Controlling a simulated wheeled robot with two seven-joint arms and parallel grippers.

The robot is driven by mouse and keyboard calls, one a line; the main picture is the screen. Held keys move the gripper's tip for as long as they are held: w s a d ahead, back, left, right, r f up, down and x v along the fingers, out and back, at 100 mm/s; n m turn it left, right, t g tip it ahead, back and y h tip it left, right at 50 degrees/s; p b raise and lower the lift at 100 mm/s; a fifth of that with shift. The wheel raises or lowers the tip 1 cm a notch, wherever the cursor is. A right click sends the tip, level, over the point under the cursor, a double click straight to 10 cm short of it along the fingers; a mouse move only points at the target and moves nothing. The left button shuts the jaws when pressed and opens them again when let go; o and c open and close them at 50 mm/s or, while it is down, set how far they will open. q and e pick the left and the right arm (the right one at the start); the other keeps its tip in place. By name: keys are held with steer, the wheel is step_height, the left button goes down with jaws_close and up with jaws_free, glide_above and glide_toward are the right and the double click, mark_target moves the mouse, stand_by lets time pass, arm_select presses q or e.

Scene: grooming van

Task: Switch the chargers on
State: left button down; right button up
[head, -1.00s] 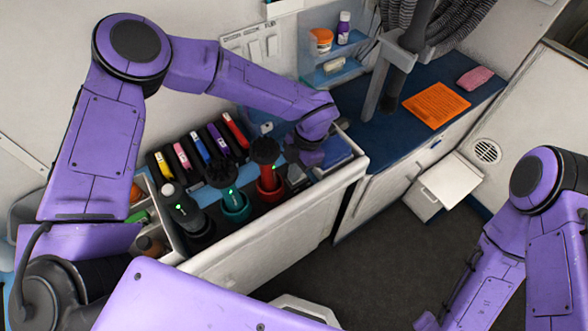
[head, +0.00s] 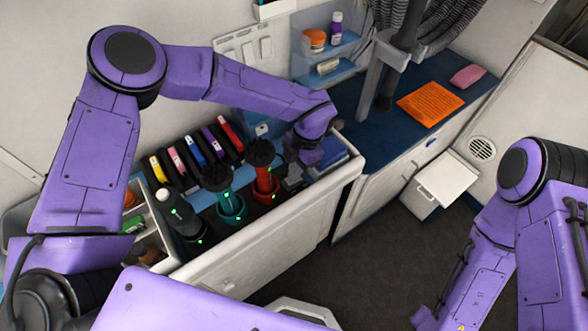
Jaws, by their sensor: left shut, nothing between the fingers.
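Three clippers stand upright in round charger cups on the counter at the left: a dark one (head: 178,213), a teal one (head: 222,202) and a red one (head: 264,178). Small green lights glow at them. My left gripper (head: 308,160) is shut and empty, pointing down at the right end of this row, over the small dark and grey items there. My forearm and wrist partly hide what lies behind them, and the fingertips are hard to make out. My right arm is at the right; its gripper is out of the picture.
A rack of coloured-label holders (head: 196,152) stands behind the clippers. A white panel (head: 243,45) is on the wall. Bottles stand on a blue shelf (head: 330,57). An orange sheet (head: 430,104) and pink cloth (head: 467,75) lie on the blue worktop (head: 400,120). The floor is clear.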

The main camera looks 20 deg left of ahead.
arm_select(q)
steer(key=p+v, duration=0.4)
steer(key=shift+s+a+r, duration=0.1)
steer(key=shift+r, duration=0.1)
steer(key=w+d+b+v, duration=0.1)
steer(key=b+v, duration=0.2)
steer(key=v, duration=0.6)
steer(key=shift+w+d, duration=0.25)
steer(key=shift+w, duration=0.1)
steer(key=shift+a, duration=0.1)
